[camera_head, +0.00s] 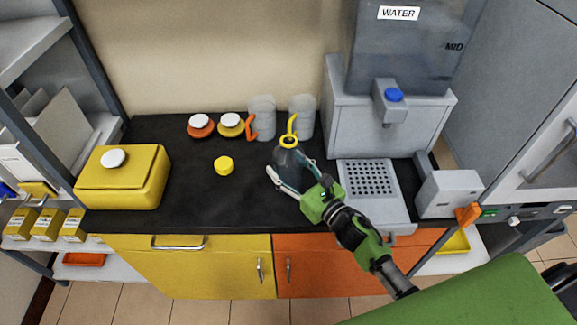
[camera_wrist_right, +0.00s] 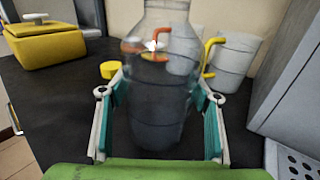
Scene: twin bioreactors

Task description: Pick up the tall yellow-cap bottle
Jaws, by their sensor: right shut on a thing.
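The tall bottle (camera_head: 288,159) is clear and greyish, with a yellow ring at its top. It is upright on or just above the black counter; I cannot tell which. My right gripper (camera_head: 289,178) is shut around its body. In the right wrist view the bottle (camera_wrist_right: 158,105) fills the space between the two fingers (camera_wrist_right: 160,118), and its top runs out of the picture. A separate yellow cap (camera_head: 224,166) lies on the counter to the left of the bottle; it also shows in the wrist view (camera_wrist_right: 110,69). My left gripper is not in view.
Two clear jugs, one with an orange handle (camera_head: 263,116) and one with a yellow handle (camera_head: 304,113), stand behind the bottle. The water dispenser (camera_head: 357,112) and its drip tray (camera_head: 370,178) are right. A yellow box (camera_head: 124,183) is left. Bare counter (camera_head: 205,203) lies front left.

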